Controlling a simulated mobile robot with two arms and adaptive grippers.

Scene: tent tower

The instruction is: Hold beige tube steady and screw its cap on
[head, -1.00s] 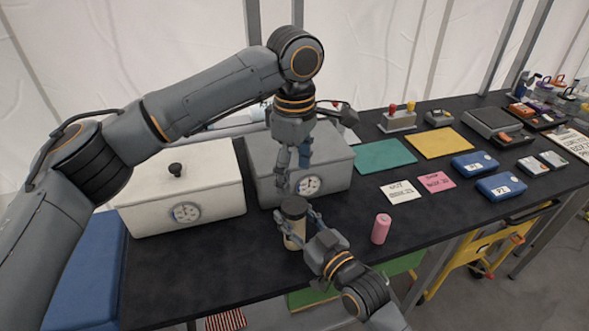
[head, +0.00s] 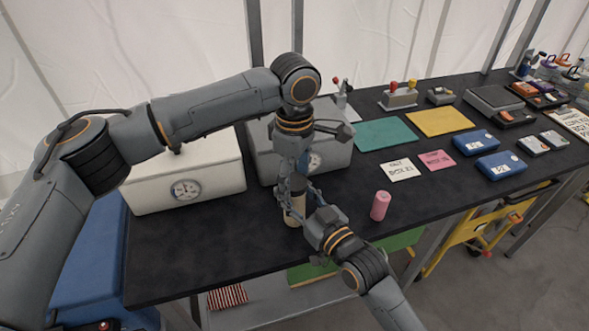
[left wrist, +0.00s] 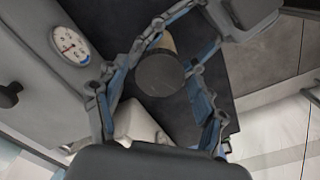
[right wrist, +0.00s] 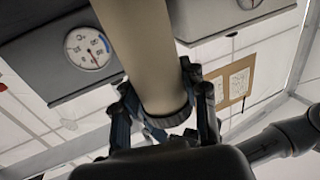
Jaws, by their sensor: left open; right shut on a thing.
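The beige tube (head: 293,214) stands upright near the front of the black table; its pale side fills the upper middle of the right wrist view (right wrist: 143,45). A dark round cap (left wrist: 160,73) sits on its top end; I cannot tell how tightly. My right gripper (head: 300,207) is shut on the tube from the right. My left gripper (head: 297,187) points down from above, open, its fingers on either side of the cap and apart from it in the left wrist view. In the head view the left fingers largely hide the cap.
A white box (head: 190,178) and a grey box (head: 335,157), both with dials, stand close behind the tube. A pink cylinder (head: 380,205) stands to the right. Paper labels (head: 400,169) and blue cases (head: 475,142) lie farther right. The table left of the tube is clear.

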